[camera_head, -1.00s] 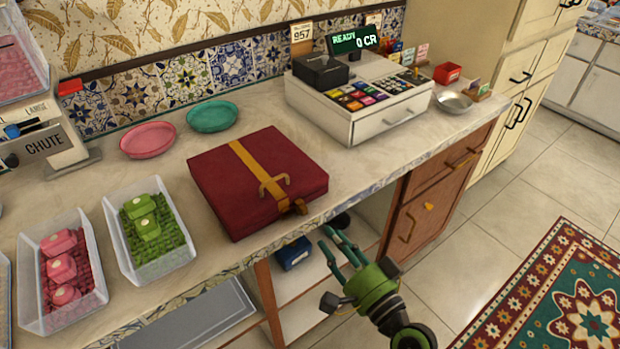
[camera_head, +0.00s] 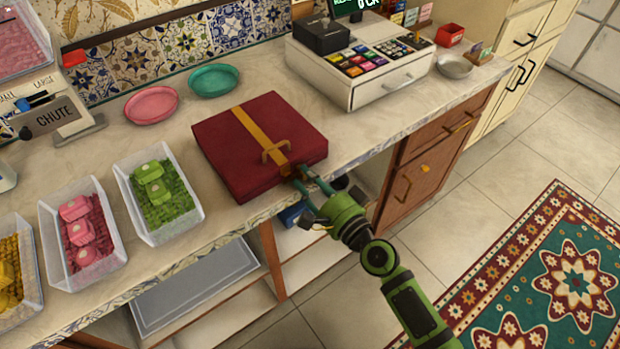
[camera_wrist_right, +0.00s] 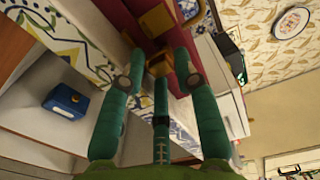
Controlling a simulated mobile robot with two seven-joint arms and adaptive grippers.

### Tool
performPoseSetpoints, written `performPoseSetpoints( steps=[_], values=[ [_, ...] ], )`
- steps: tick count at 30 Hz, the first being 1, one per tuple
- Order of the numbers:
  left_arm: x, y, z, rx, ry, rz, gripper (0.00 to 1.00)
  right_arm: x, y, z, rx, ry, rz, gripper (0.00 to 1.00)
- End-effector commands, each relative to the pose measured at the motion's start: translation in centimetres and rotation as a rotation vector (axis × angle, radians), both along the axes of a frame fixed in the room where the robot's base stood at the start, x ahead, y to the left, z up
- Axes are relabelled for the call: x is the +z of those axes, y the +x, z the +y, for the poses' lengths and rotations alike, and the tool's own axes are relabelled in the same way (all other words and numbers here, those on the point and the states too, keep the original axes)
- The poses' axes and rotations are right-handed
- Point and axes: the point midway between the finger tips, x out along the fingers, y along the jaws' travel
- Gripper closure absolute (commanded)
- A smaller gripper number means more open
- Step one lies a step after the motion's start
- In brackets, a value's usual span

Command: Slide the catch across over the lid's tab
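A dark red box (camera_head: 222,143) with a closed lid lies on the counter. A yellow strap (camera_head: 252,123) crosses its lid, with a brass handle (camera_head: 270,150) near the front. The yellow catch and tab area (camera_head: 285,170) is at the front edge, partly hidden by my fingers; I cannot tell the catch's position. In the right wrist view, a yellow fitting (camera_wrist_right: 158,62) shows between and beyond the fingertips. My right gripper (camera_head: 309,178) is at this front edge, fingers apart; it also shows in the wrist view (camera_wrist_right: 158,70). Contact is unclear. My left gripper is out of view.
A cash register (camera_head: 370,90) stands right of the box. Clear bins with green (camera_head: 170,205) and pink (camera_head: 85,240) items stand to the left. Pink (camera_head: 151,105) and teal (camera_head: 213,80) plates lie behind. A blue object (camera_wrist_right: 66,102) sits on the shelf below.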

Motion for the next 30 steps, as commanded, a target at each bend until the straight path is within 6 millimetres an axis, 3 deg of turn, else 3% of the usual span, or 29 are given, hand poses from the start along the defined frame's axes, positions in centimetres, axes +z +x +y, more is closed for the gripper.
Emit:
performPoseSetpoints(
  steps=[4,6,7,14,22,30],
  values=[
    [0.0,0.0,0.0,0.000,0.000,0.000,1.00,0.0,0.0,0.0,0.000,0.001,-0.001,0.69],
    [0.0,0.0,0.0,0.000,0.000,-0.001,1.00,0.0,0.0,0.0,0.000,0.000,-0.001,0.97],
    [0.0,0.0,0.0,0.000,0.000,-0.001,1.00,0.0,0.0,0.0,0.000,0.000,-0.001,1.00],
    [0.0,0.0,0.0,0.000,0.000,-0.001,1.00,0.0,-0.1,0.0,0.000,-0.001,0.001,1.00],
    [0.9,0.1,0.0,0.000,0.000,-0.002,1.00,0.0,-2.0,2.6,0.001,0.000,0.004,1.00],
    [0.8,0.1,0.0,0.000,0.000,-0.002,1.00,-0.2,-2.2,2.9,0.005,-0.001,0.003,1.00]
  ],
)
